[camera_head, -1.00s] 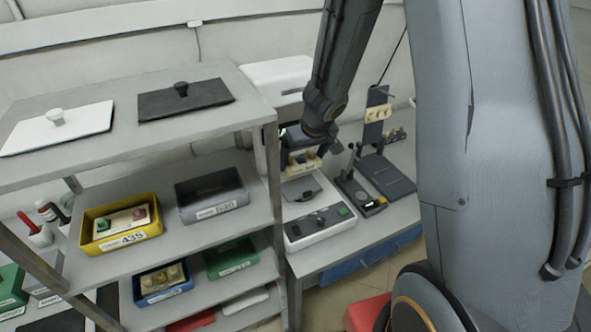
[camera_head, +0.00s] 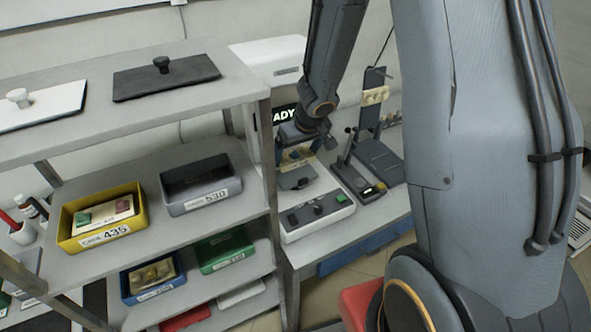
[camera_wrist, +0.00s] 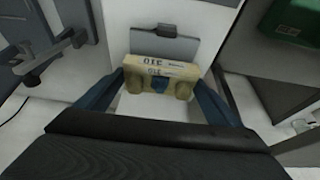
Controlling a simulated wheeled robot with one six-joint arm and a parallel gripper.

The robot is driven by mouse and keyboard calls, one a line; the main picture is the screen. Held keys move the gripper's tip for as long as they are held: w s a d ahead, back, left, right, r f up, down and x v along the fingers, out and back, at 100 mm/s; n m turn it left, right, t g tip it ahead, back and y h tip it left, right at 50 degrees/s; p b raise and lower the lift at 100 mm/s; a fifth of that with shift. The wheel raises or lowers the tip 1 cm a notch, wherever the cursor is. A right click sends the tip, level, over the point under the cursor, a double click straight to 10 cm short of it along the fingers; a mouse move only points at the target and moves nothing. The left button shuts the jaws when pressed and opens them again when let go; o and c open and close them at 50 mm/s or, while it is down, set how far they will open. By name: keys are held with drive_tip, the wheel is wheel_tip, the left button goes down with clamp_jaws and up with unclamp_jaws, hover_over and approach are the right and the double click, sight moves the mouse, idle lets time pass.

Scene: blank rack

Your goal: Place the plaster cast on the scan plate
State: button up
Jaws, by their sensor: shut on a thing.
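The plaster cast is a cream-yellow block with dark lettering (camera_wrist: 160,70), held between the blue fingers of my gripper (camera_wrist: 160,88). In the head view the cast (camera_head: 297,157) hangs below my gripper (camera_head: 299,140), at the scanner bay. The grey scan plate (camera_wrist: 165,47) shows just beyond the cast in the wrist view, and the cast overlaps its near edge there. In the head view the plate (camera_head: 296,181) lies below the cast on the white machine. I cannot tell the exact gap between cast and plate.
The white machine has a control panel (camera_head: 318,213) in front and a partly hidden lit screen (camera_head: 284,114) behind. The shelf rack (camera_head: 262,170) with a yellow bin (camera_head: 103,217) and a grey bin (camera_head: 201,184) stands close left.

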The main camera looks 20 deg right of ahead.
sight(296, 166)
drive_tip(key=shift+f+b, duration=0.3)
drive_tip(key=shift+f, duration=0.05)
wheel_tip(296, 166, down, 4)
drive_tip(key=b, duration=0.4)
drive_tip(key=shift+r+b, duration=0.1)
drive_tip(key=shift+b, duration=0.2)
drive_tip(key=shift+f, duration=0.2)
drive_tip(key=o, duration=1)
drive_tip(key=shift+r, duration=0.15)
